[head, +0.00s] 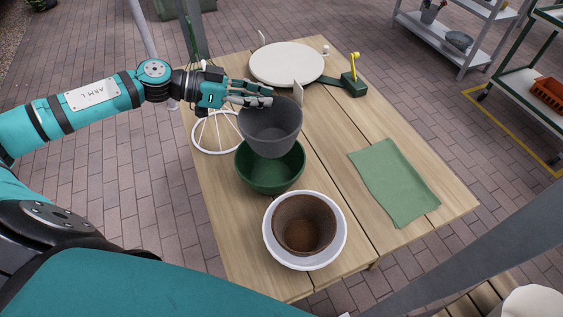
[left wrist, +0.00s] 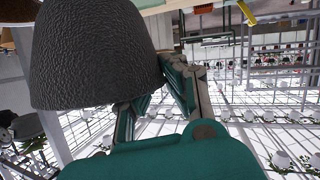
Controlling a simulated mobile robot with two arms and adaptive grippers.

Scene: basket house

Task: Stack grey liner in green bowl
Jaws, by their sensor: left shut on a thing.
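The grey liner (head: 270,128) is a dark, tapered pot shape. My left gripper (head: 268,97) is shut on its rim at the back left and holds it upright. In the head view the liner overlaps the far part of the green bowl (head: 268,178); I cannot tell whether its base is inside the bowl or just above it. The green bowl stands on the wooden table. The left wrist view shows the liner (left wrist: 92,55) large and close, with the fingers at its edge. My right gripper is not in view.
A white bowl (head: 338,245) with a brown pot (head: 304,222) in it stands in front of the green bowl on the table (head: 335,135). A white wire frame (head: 205,147) is at left. A round board (head: 287,56) lies behind, and a green cloth (head: 394,182) at right.

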